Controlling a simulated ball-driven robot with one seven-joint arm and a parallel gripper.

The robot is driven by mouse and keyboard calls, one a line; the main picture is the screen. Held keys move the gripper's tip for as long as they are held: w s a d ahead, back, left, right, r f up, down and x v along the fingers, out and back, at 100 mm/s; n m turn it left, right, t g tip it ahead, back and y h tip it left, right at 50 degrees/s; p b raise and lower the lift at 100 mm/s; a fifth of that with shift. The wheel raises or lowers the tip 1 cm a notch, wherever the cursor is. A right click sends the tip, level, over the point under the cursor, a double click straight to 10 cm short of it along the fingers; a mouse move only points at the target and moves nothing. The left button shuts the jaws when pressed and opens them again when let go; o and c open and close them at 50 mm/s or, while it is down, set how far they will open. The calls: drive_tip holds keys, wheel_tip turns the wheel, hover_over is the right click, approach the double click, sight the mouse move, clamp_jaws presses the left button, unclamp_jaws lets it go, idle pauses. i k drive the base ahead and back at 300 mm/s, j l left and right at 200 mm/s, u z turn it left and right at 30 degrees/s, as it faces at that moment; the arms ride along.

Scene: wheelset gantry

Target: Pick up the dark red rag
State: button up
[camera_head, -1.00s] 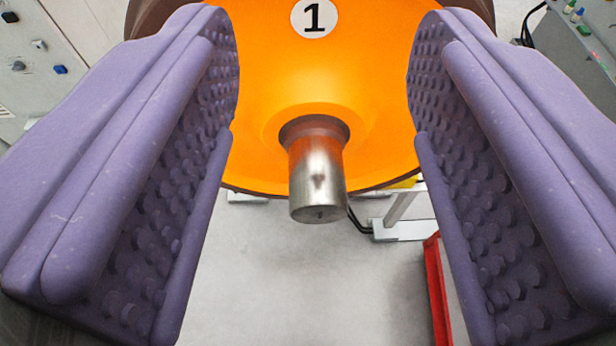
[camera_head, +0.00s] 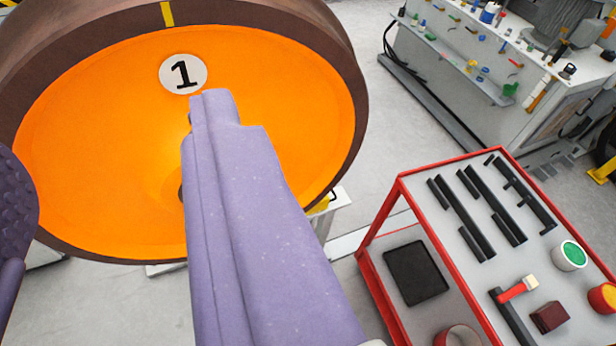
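The dark red rag (camera_head: 549,317) looks like a small folded block. It lies on the top of a red-framed tool cart (camera_head: 446,222) at the lower right. My gripper (camera_head: 112,165) is open and empty, its two padded purple fingers wide apart. One finger is cut off by the left edge. The other stands in the middle of the picture, in front of the orange wheel and well to the left of the rag. Nothing hides the rag.
The orange wheel (camera_head: 95,130) marked 1 fills the upper left. On the cart lie several black bars, a brush (camera_head: 518,289), a green-topped can (camera_head: 569,256) and an orange-topped can (camera_head: 603,298). A grey workbench (camera_head: 490,75) stands behind. Grey floor is clear between wheel and bench.

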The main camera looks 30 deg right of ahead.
sight(552, 316)
drive_tip(key=z, duration=2.35)
drive_tip(key=i+j+z, duration=0.25)
drive_tip(key=i, duration=0.3)
drive_tip(key=i+j+z, duration=0.15)
drive_tip(key=i+z, duration=0.15)
drive_tip(key=i, duration=0.2)
